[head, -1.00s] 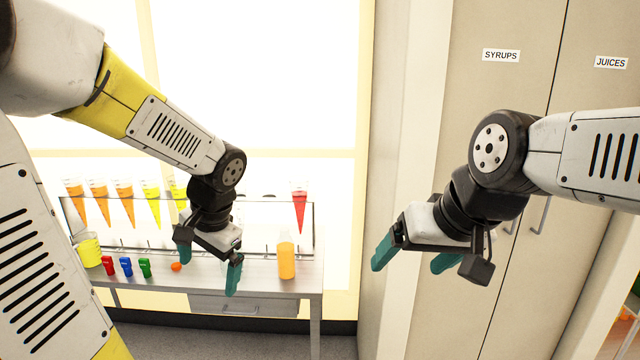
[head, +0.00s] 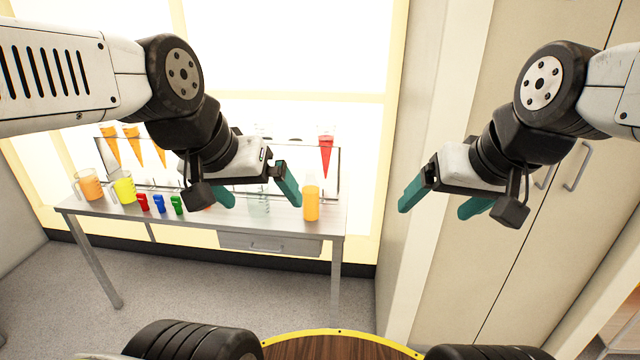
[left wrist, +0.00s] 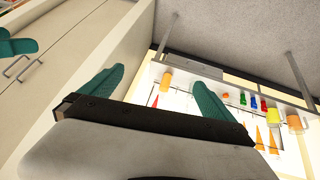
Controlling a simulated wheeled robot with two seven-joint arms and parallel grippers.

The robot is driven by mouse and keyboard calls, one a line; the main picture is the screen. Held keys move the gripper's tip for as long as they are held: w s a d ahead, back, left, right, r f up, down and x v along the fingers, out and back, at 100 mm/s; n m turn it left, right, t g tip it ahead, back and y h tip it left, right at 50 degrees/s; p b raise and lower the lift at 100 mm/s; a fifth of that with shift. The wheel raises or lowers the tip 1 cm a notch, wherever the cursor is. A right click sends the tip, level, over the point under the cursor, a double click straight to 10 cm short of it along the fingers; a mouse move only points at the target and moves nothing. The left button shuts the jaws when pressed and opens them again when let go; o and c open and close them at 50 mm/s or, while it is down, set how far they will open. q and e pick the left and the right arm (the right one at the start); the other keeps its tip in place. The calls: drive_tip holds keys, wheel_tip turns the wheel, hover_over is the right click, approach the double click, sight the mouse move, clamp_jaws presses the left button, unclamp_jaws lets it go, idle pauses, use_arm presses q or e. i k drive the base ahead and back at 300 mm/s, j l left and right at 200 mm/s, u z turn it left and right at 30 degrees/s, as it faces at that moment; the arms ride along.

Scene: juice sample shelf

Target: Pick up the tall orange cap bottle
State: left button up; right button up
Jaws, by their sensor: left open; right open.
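A tall orange bottle (head: 311,204) stands upright near the right end of the table (head: 290,222); its top looks pale and I cannot make out an orange cap. It also shows in the left wrist view (left wrist: 166,80). My left gripper (head: 264,202) is open and empty, nearer to me than the table and left of the bottle in the head view. The bottle is not between its fingers. My right gripper (head: 436,209) is open and empty, further right, before the cupboards. A small orange thing (left wrist: 225,95) on the table is mostly hidden behind my left gripper in the head view.
An orange jug (head: 89,187), a yellow jug (head: 124,188) and small red (head: 143,202), blue (head: 159,204) and green (head: 177,205) things stand at the table's left. A rack behind holds cones, one red (head: 326,155). Cupboard doors (head: 550,220) stand right. Floor before the table is clear.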

sight(310, 187)
drive_tip(key=i+l, duration=0.15)
drive_tip(key=l, duration=0.15)
drive_tip(key=i+l, duration=0.15)
drive_tip(key=l, duration=0.2)
drive_tip(key=i+l, duration=0.15)
drive_tip(key=l, duration=0.15)
drive_tip(key=i+l, duration=0.15)
drive_tip(key=l, duration=0.2)
drive_tip(key=i+l+u, duration=0.1)
drive_tip(key=l, duration=0.2)
drive_tip(key=i, duration=0.05)
